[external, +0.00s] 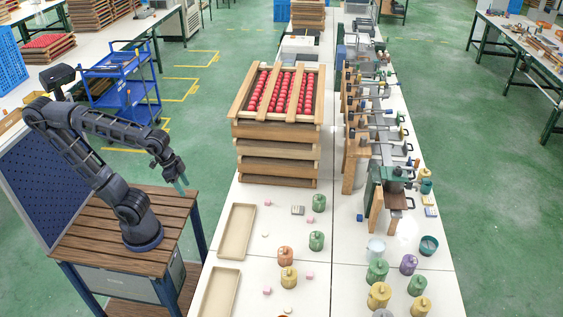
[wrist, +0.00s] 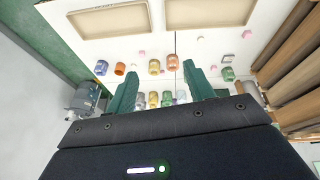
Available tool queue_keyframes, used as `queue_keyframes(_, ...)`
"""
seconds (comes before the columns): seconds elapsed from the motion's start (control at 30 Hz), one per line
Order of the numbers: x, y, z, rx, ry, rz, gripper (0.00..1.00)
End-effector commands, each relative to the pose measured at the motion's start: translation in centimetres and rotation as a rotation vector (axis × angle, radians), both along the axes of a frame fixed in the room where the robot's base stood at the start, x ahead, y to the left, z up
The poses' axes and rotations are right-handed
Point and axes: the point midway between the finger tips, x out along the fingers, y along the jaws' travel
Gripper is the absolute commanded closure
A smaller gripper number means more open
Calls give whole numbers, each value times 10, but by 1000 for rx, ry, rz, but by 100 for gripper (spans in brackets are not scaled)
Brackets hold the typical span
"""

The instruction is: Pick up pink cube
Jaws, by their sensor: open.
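Several small pink cubes lie on the white table. In the external view one pink cube (external: 267,203) is near the upper tray's right corner and another (external: 309,220) is by a green jar. Two more (external: 267,291) (external: 309,276) lie nearer the camera, around a yellow jar. In the wrist view a pink cube (wrist: 246,34) sits beside a tray, and another (wrist: 133,65) lies among jars. My gripper (external: 182,184) is open and empty, pointing down left of the table, apart from every cube. Its two green fingers (wrist: 160,82) show in the wrist view.
Two shallow beige trays (external: 236,232) (external: 217,295) lie along the table's left edge. Green, orange and yellow jars (external: 289,278) stand nearby. A tall wooden tray stack with red pieces (external: 234,112) stands behind. Tools and clamps (external: 390,190) fill the right side.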

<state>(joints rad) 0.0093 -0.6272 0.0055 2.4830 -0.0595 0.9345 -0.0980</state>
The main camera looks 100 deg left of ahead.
Motion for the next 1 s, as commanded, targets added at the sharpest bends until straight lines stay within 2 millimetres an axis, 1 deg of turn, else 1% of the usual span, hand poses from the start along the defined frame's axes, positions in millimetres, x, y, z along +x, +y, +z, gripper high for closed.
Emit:
queue_keyframes(0.03, 12, -3, -2, -23, 20, 26, 47)
queue_keyframes(0.27, 63, -16, -13, -124, 91, 156, 47)
queue_keyframes(0.57, 131, -33, -40, -238, 190, 339, 47)
queue_keyframes(0.77, 175, -44, -67, -305, 259, 470, 47)
queue_keyframes(1.0, 226, -57, -109, -372, 343, 636, 47)
